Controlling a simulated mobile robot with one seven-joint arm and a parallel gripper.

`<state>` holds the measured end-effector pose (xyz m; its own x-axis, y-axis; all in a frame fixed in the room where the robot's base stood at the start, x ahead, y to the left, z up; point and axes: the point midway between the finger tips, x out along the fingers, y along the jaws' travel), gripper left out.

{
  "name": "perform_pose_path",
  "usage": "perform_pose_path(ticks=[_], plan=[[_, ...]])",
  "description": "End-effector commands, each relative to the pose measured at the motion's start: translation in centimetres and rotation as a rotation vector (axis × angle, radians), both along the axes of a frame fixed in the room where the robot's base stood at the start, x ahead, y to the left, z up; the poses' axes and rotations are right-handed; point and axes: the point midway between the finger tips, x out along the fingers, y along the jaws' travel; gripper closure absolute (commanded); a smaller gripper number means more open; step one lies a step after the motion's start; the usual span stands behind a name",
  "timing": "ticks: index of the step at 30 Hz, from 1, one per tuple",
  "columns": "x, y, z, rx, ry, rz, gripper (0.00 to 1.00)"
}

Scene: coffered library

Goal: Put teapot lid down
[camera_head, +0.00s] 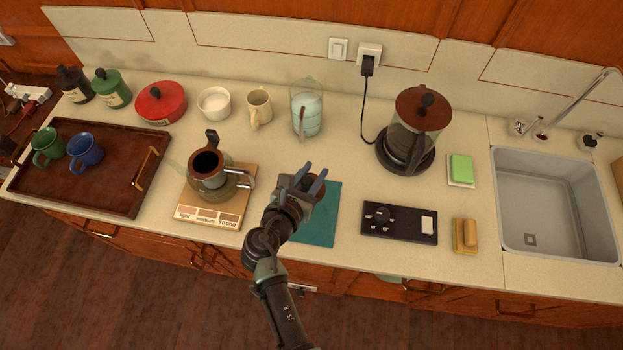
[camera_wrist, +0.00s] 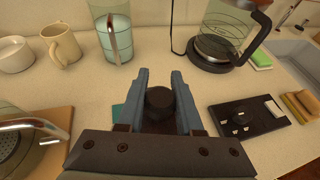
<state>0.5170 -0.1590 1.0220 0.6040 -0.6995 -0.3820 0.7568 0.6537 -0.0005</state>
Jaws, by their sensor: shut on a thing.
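My gripper (camera_head: 311,180) is shut on the black knob (camera_wrist: 160,103) of the teapot lid, with one finger on each side. A brown part of the teapot lid (camera_head: 319,190) shows beside the fingers; the rest is hidden by my gripper. The lid is over the teal mat (camera_head: 320,228); I cannot tell if it touches it.
A measuring jug (camera_head: 306,108) and cream mug (camera_head: 258,107) stand behind. A coffee maker (camera_head: 407,132), black scale-like device (camera_head: 399,223), sponges (camera_head: 465,236) and sink (camera_head: 555,205) are to the right. A wooden tray (camera_head: 90,190) with mugs is at left.

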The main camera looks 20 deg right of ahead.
Motion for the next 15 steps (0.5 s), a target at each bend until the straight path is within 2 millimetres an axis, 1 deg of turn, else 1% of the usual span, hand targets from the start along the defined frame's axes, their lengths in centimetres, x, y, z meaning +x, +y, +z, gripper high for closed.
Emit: perform_pose_path(ticks=[1,6,15], plan=[[0.04,-0.08,-0.55,0.000,-0.004,-0.003,1.00],[0.19,-0.21,-1.09,-0.003,-0.009,-0.010,1.00],[0.05,-0.15,-0.72,0.000,-0.004,-0.006,1.00]])
